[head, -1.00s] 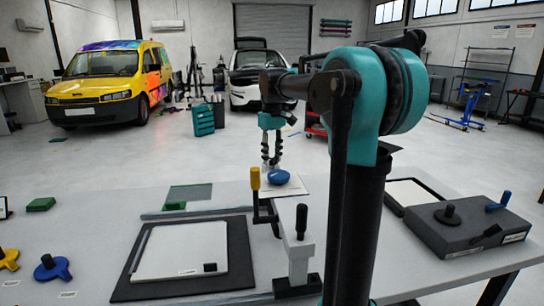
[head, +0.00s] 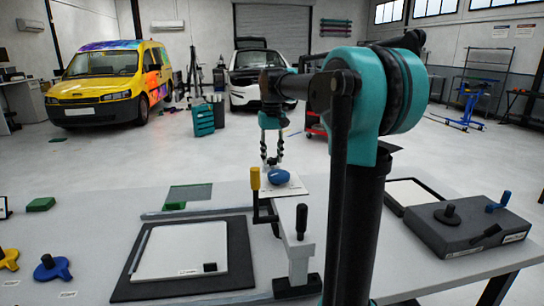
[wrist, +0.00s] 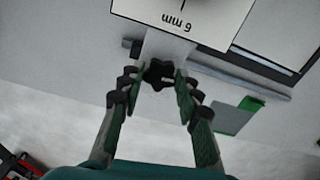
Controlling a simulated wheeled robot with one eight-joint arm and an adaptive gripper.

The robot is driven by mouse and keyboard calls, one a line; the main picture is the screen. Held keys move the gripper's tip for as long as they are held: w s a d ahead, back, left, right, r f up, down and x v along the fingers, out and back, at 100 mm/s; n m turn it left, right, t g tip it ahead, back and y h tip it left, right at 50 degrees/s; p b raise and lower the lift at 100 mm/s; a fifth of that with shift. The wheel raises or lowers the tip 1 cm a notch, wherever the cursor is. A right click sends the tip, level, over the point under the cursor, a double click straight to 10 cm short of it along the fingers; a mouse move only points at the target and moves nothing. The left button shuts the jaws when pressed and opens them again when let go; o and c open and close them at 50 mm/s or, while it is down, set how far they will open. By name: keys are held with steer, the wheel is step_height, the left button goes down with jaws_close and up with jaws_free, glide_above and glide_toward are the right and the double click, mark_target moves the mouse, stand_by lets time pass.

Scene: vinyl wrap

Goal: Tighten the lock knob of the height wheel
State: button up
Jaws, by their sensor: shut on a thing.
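The lock knob (wrist: 158,74), a small black star-shaped knob, shows in the wrist view at the end of a pale bar. My gripper (wrist: 160,80) has its green-padded fingers on either side of the knob, shut on it. In the head view my gripper (head: 272,163) points down beside a round blue part (head: 277,178), which looks like the height wheel. The lock knob cannot be made out in the head view. A white plate marked "6 mm" (wrist: 215,15) lies just beyond the knob in the wrist view.
A white panel on a dark mat (head: 130,275) lies at left. A dark box (head: 465,235) with knobs sits at right.

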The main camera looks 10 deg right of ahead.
steer(key=m, duration=0.4)
steer(key=shift+m, duration=0.3)
steer(key=m, duration=1)
steer(key=shift+m, duration=2.2)
steer(key=o, duration=1.2)
steer(key=shift+c, duration=0.2)
